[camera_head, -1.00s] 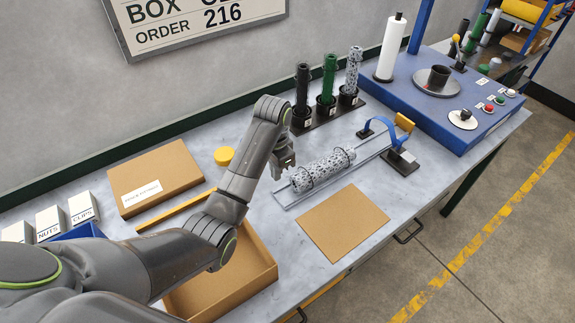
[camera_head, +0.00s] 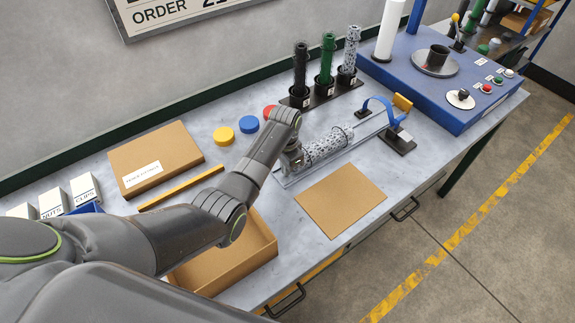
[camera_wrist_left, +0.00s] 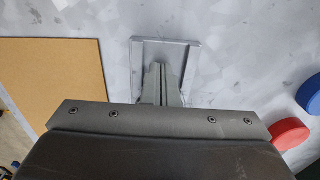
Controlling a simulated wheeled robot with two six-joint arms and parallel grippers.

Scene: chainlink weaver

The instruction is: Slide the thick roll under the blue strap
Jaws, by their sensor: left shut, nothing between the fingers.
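The thick roll (camera_head: 327,146), grey with dark speckles, lies on a pale rail (camera_head: 290,181) on the bench in the head view. My right gripper is not in view.
A brown sheet (camera_head: 340,200) lies in front of the rail. A rack (camera_head: 320,100) of upright rolls stands behind. A blue machine base (camera_head: 440,85) is at right. Red (camera_head: 269,112), blue (camera_head: 249,124) and yellow (camera_head: 223,136) discs and an open box (camera_head: 262,249) are nearby.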

